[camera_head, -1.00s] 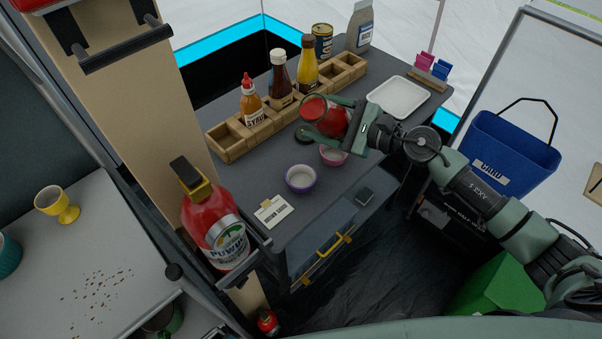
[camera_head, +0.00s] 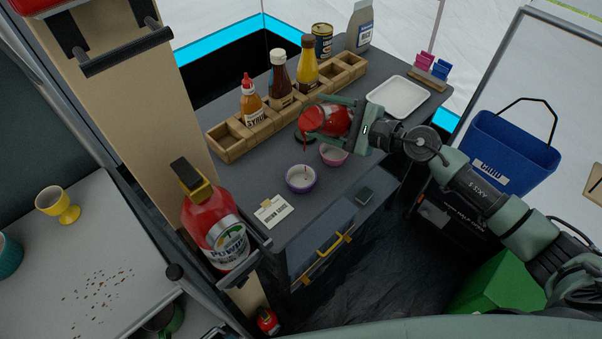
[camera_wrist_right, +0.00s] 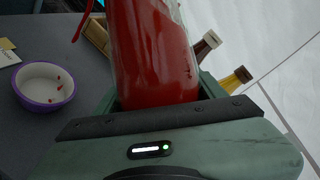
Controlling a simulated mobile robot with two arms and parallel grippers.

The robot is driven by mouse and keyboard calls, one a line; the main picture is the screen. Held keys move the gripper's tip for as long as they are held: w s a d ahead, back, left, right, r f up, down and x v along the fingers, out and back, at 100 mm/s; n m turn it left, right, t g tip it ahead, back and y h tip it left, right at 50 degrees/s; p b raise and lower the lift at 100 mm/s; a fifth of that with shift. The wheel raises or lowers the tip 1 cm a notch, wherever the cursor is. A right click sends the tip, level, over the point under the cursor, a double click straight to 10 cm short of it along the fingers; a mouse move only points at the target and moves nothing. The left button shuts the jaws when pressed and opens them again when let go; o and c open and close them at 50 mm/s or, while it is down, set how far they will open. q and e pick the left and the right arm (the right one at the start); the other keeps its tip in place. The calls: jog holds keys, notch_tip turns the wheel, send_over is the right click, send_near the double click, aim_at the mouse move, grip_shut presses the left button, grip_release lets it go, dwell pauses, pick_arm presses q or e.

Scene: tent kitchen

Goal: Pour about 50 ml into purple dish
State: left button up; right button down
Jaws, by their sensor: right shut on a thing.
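My right gripper (camera_head: 343,122) is shut on a clear jar of red sauce (camera_head: 322,119). The jar is tipped to the left above the table, its mouth toward the purple dish (camera_head: 301,188). A thin red stream leaves the mouth and hangs above the dish. In the right wrist view the jar (camera_wrist_right: 155,55) fills the middle between the fingers, with a red strand at its upper left. There the purple dish (camera_wrist_right: 44,98) has a white inside with a few small red drops. My left gripper is not in view.
A pink dish (camera_head: 333,158) stands right of the purple one, below the jar. A dark round lid is partly hidden behind the jar. A wooden rack (camera_head: 228,148) with bottles runs along the back. A card (camera_head: 273,211) lies in front; a white tray (camera_head: 398,97) is at right.

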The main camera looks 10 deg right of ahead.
aim_at(316, 118)
jog(key=shift+a, duration=0.2)
dwell(0.9)
jog(key=shift+s+a+n, duration=0.2)
jog(key=shift+s+n, duration=0.2)
jog(key=shift+s+f, duration=0.1)
jog(key=shift+f, duration=0.05)
dwell(0.6)
jog(key=shift+w+d+n, duration=0.15)
jog(key=shift+w+n, duration=0.05)
jog(key=shift+n, duration=0.1)
jog(key=shift+w+d+f+h, duration=0.15)
jog(key=shift+w+d+h, duration=0.1)
jog(key=shift+w+h, duration=0.1)
jog(key=m, duration=0.1)
jog(key=s+a+r+m+y, duration=0.1)
jog(key=shift+s+a+r+m, duration=0.1)
jog(key=shift+a+r+m, duration=0.2)
jog(key=shift+m, duration=0.1)
jog(key=shift+s+a+r+m+y, duration=0.2)
jog(key=shift+a+m+y, duration=0.05)
jog(key=shift+m, duration=0.35)
